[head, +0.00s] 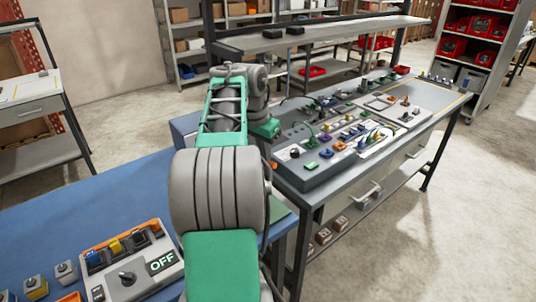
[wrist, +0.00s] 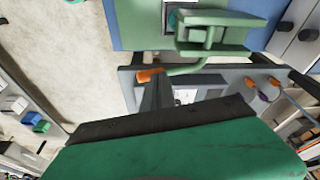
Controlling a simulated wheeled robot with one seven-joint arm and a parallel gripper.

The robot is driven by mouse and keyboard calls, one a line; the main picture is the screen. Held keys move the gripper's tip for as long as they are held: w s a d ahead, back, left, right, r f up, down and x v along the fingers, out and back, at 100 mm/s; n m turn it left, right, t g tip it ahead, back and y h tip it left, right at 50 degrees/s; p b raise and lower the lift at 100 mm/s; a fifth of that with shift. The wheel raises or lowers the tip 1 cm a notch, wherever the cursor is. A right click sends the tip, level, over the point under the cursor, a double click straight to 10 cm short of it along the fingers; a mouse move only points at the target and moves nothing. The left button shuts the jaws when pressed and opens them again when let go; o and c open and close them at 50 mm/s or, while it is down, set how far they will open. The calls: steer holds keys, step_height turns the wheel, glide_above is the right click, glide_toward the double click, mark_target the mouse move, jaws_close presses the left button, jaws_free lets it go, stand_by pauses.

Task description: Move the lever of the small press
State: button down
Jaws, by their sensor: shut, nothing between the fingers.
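In the wrist view, a pale green bracket-like device (wrist: 212,36), which looks like the small press, stands at the top on the blue bench. A curved green rod, its lever (wrist: 188,69), runs down and left from it toward an orange end piece (wrist: 150,75). My gripper (wrist: 157,82) is shut and empty, its grey fingers pointing up the picture. The fingertips overlap the orange piece in the view; I cannot tell whether they touch it. In the head view my arm hides the press and most of my gripper.
In the head view, a blue bench (head: 60,225) carries a panel with an OFF sign (head: 130,278). A grey bench (head: 345,175) at right holds many controls. A long shelf (head: 320,33) hangs above it. Open floor (head: 440,220) lies at right.

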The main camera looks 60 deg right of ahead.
steer(key=a, duration=0.2)
steer(key=a+r, duration=0.1)
steer(key=shift+w, duration=0.35)
steer(key=shift+r, duration=0.15)
steer(key=p+v, duration=0.3)
steer(key=v, duration=0.4)
steer(key=shift+r, duration=0.25)
